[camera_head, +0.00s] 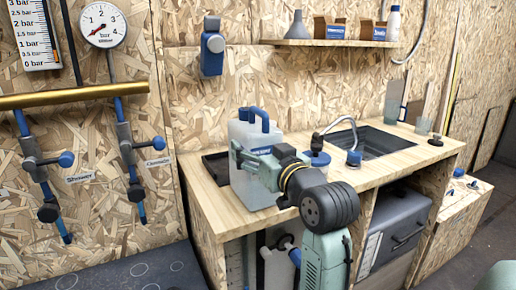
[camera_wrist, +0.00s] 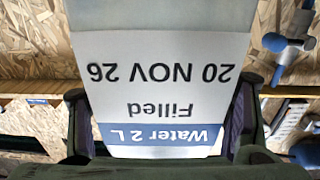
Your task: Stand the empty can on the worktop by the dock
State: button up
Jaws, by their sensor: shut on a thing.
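A pale, translucent can (camera_head: 252,192) with a blue handle is at the left end of the wooden worktop (camera_head: 375,171). It looks upright; whether its base touches the worktop is unclear. My gripper (camera_head: 246,156) is at the can's upper part, partly covering it. In the wrist view, a white label (camera_wrist: 160,95) lies between my two fingers, upside down, with a blue strip reading "Water 2 L" and the word "Filled". My gripper is shut on the can. A dark tray (camera_head: 211,165) shows behind the can at the left; whether it is the dock is unclear.
A dark sink (camera_head: 385,144) with a curved tap is set into the worktop, right of my arm. A blue-lidded container (camera_head: 317,158) stands between them. Pipes and a gauge (camera_head: 103,25) are on the left wall.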

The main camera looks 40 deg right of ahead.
jog(key=shift+f, duration=0.2)
jog(key=o, duration=1.3)
jog(key=shift+r, duration=0.35)
jog(key=b+v, duration=0.2)
jog(key=v, duration=1)
jog(key=shift+f, duration=0.2)
